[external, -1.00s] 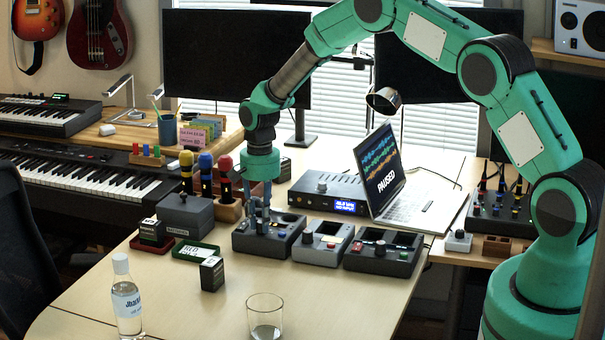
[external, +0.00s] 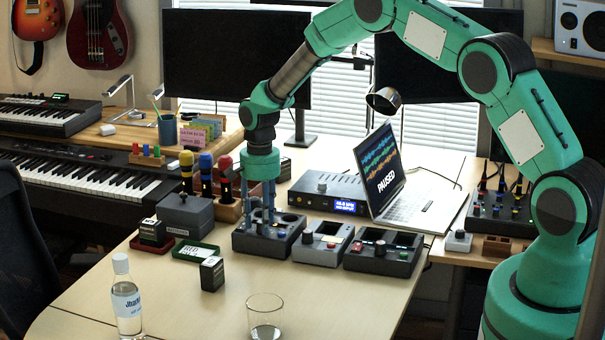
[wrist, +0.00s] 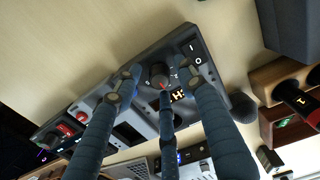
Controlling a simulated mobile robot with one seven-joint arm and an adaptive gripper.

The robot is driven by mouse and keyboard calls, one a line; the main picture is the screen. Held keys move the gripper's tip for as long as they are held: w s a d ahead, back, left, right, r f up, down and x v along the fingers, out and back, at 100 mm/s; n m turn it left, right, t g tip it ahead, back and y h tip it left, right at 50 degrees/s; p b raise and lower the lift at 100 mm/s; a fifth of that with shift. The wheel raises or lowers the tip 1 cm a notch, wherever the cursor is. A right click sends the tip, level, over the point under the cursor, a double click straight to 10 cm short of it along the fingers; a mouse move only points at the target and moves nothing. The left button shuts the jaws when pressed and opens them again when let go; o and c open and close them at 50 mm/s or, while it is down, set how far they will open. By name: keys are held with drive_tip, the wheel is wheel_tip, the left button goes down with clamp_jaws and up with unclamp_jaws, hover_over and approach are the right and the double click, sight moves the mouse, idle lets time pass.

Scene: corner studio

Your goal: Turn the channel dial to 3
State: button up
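The channel dial (wrist: 159,73) is a dark round knob with a red pointer mark, on a dark grey box (external: 247,246) on the table. Small markings ring it and are too small to read surely. My gripper (external: 262,230) points straight down over the box. In the wrist view, my gripper (wrist: 162,82) is open, with its blue-grey fingers spread around the dial. I cannot tell whether they touch it. In the external view the fingers hide the dial.
A light grey device (external: 322,246) and another dark control box (external: 383,254) stand close to the right. An amplifier (external: 328,190) and laptop (external: 410,207) are behind. A glass (external: 265,318), bottle (external: 127,300) and small black box (external: 212,274) stand in front.

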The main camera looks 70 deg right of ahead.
wheel_tip(320, 180, up, 12)
idle(0.9)
idle(0.5)
